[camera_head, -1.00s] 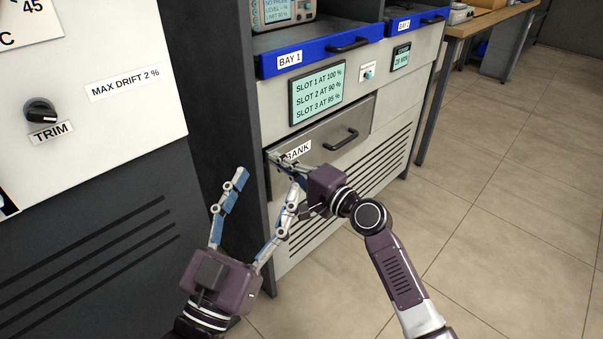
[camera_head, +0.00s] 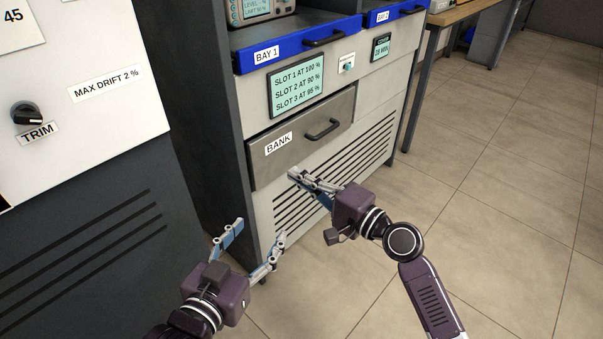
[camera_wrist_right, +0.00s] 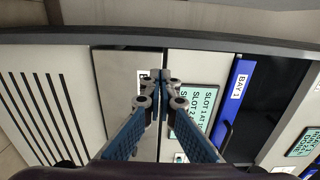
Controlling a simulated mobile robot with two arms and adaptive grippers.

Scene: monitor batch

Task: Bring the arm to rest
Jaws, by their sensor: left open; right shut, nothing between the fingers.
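My right gripper (camera_head: 293,174) is shut with nothing between its fingers. In the head view it is in front of the cabinet, just below the closed BANK drawer (camera_head: 338,108). In the right wrist view its fingertips (camera_wrist_right: 160,76) meet in front of the drawer face (camera_wrist_right: 118,70) and partly hide its label. My left gripper (camera_head: 260,232) is open and empty, lower and to the left, near the cabinet's lower front corner.
The cabinet holds blue-fronted trays BAY 1 (camera_head: 290,50) and BAY 2 (camera_head: 385,17), a slot display (camera_head: 297,88) and a vent grille (camera_head: 335,180). A panel with a TRIM knob (camera_head: 27,113) stands at left. A wooden-topped table (camera_head: 462,17) is at the back. Floor (camera_head: 500,180) at right is clear.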

